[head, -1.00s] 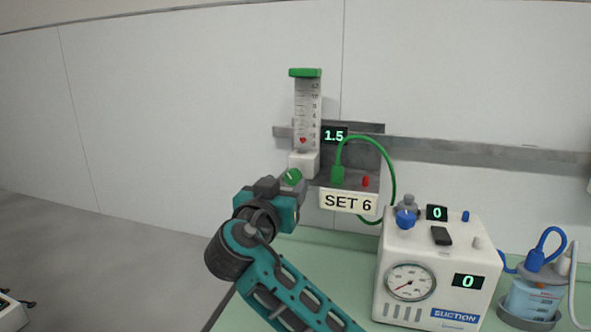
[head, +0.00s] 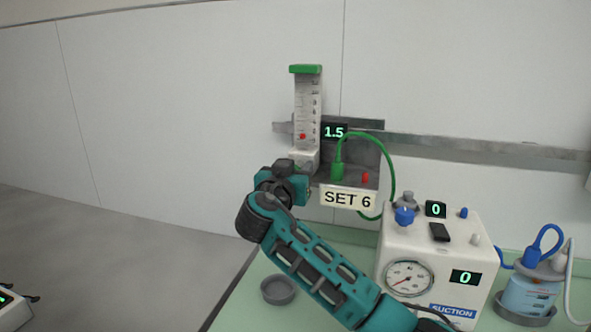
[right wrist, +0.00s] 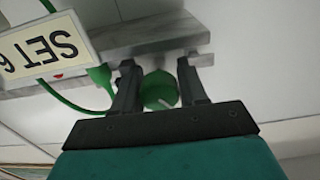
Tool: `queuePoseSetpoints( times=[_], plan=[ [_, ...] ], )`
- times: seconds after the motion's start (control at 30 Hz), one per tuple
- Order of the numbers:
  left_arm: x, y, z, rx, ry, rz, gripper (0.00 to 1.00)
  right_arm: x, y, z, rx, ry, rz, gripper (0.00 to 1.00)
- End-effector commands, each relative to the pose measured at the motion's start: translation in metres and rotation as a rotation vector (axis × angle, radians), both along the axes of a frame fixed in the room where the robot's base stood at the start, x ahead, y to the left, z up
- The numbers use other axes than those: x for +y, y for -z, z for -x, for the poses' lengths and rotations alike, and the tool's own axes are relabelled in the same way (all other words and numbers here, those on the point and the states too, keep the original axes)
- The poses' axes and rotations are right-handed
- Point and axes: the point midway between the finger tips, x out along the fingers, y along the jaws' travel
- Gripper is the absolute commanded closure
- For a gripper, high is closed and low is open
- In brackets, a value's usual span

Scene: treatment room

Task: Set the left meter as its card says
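The left meter (head: 307,118) is a clear upright tube with a green cap, a scale and a small red float, fixed to a wall rail. Its display (head: 334,132) reads 1.5. The card (head: 347,198) below reads SET 6. My right gripper (head: 289,169) is at the meter's base and hides the knob in the head view. In the right wrist view the green knob (right wrist: 160,90), with a white line, lies between the fingers of that gripper (right wrist: 161,75). The fingers are apart, one on each side, and do not appear to press on it. My left gripper is not in view.
A green hose (head: 393,170) loops right of the meter, near a red peg (head: 365,177). A white suction unit (head: 438,245) with a gauge stands on the green counter (head: 262,312), with a blue jar (head: 530,296) beside it. A small grey dish (head: 278,290) lies left of my arm.

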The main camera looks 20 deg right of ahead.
Motion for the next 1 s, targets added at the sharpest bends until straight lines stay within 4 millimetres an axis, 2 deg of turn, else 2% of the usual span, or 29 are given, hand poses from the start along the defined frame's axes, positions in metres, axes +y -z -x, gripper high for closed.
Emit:
queuePoseSetpoints(
  times=[0.03, 0.37, 0.67, 1.0],
  plan=[
    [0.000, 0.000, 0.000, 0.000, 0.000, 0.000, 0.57, 0.000, 0.000, 0.000, 0.000, 0.000, 0.000, 0.63],
    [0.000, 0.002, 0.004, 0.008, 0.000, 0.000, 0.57, 0.000, 0.000, 0.000, 0.000, 0.000, 0.000, 0.93],
    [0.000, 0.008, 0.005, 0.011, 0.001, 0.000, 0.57, 0.001, 0.001, 0.000, 0.027, -0.001, 0.041, 0.94],
    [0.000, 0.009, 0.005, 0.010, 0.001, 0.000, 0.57, 0.001, 0.000, 0.000, 0.155, 0.000, 0.227, 0.94]
  ],
)
